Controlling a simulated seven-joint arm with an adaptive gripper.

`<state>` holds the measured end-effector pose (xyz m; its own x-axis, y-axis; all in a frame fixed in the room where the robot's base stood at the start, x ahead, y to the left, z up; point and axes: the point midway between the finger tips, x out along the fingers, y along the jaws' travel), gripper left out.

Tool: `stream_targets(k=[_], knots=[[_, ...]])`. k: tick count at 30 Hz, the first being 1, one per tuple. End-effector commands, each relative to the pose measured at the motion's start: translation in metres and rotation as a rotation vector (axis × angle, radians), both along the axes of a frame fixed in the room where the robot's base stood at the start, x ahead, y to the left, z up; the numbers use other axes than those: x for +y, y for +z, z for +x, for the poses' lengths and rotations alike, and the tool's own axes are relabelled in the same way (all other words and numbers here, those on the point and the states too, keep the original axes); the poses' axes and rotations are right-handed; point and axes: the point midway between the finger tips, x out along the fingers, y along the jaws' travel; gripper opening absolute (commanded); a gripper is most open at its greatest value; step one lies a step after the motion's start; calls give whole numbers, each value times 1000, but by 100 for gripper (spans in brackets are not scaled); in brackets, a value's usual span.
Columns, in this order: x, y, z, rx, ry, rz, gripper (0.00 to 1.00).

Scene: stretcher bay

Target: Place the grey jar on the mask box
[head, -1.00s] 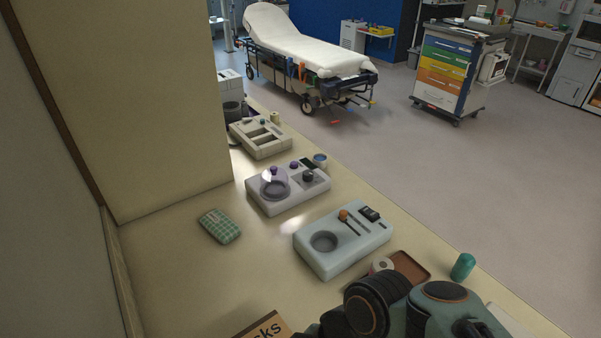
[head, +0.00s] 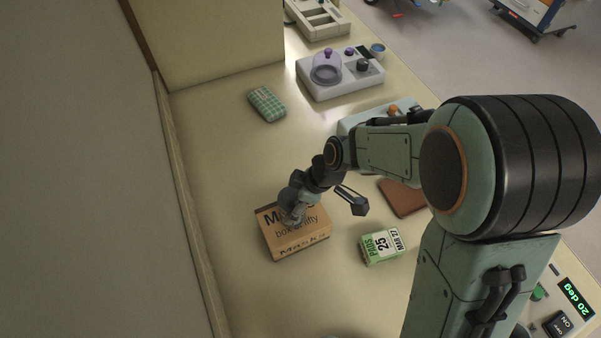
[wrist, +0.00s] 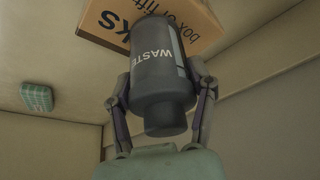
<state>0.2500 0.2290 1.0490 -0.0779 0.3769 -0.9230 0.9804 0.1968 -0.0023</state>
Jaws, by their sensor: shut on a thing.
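The mask box (head: 303,247) is a brown cardboard box with black lettering, standing on the bench in the lower middle of the head view. It also shows at the top of the wrist view (wrist: 187,22). The grey jar (wrist: 163,80), dark and marked WASTE, is between the two fingers of my gripper (wrist: 163,92) in the wrist view. My gripper is shut on its sides. I cannot tell whether the jar touches the box top.
A green and white pads box (head: 381,247) stands right of the mask box. A green checked pouch (head: 267,104) and a white domed device (head: 340,78) are farther back. The bench left of the mask box is clear.

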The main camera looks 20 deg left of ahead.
Motion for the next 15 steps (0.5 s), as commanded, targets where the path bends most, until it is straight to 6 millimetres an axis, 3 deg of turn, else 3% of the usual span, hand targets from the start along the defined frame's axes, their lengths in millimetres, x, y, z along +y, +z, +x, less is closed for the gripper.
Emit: stream_targets(k=[9,10,12,15], knots=[[0,-3,0,1,0,0,16],[0,-3,0,1,0,-1,59],[0,-3,0,0,0,-1,81],[0,-3,0,0,0,0,82]])
